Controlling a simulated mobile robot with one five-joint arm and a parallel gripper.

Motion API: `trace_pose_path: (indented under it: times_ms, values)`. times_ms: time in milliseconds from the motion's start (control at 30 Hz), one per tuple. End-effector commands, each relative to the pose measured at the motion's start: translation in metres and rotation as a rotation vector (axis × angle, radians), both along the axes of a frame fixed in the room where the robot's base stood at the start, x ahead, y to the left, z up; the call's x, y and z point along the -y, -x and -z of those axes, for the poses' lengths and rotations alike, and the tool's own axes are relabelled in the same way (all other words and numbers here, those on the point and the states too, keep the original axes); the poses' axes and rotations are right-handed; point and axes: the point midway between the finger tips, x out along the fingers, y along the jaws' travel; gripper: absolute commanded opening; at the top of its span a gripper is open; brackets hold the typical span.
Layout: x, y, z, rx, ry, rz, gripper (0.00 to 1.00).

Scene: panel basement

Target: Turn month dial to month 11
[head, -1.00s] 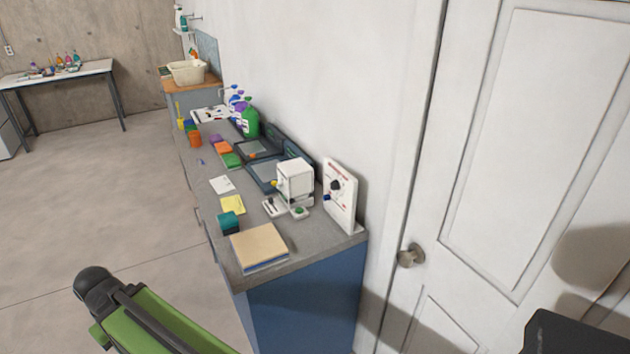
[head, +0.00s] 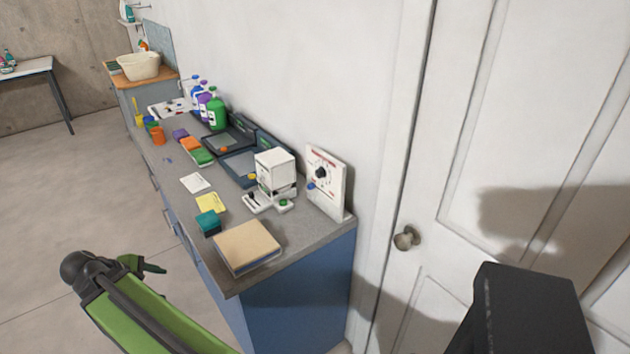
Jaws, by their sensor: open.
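A white upright panel (head: 338,190) stands at the near right end of the grey counter, close to the wall. It has a red heading and a round black dial (head: 320,173) with small markings around it. The markings and the dial's setting are too small to read. A blue knob (head: 311,185) shows at the panel's lower left. My green arm is at the lower left. Part of what appears to be my gripper (head: 152,267) shows behind the arm's black joint, open, off the counter's left side and far from the dial. Most of it is hidden.
A white box-like device (head: 276,172) stands left of the panel. A tan-topped block (head: 247,247) lies at the counter's near corner, with a teal box (head: 208,221) behind it. Several bottles stand farther back. A white door (head: 520,130) is at right. Floor left of the counter is clear.

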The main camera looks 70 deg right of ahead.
Motion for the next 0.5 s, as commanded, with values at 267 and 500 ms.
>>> trace_pose_path:
  times_ms: [267, 500]
  values:
    - [0.250, 0.134, -0.094, -0.861, 0.497, -0.191, 0.54]
    - [0.300, 0.195, -0.136, -1.154, 0.534, -0.127, 0.54]
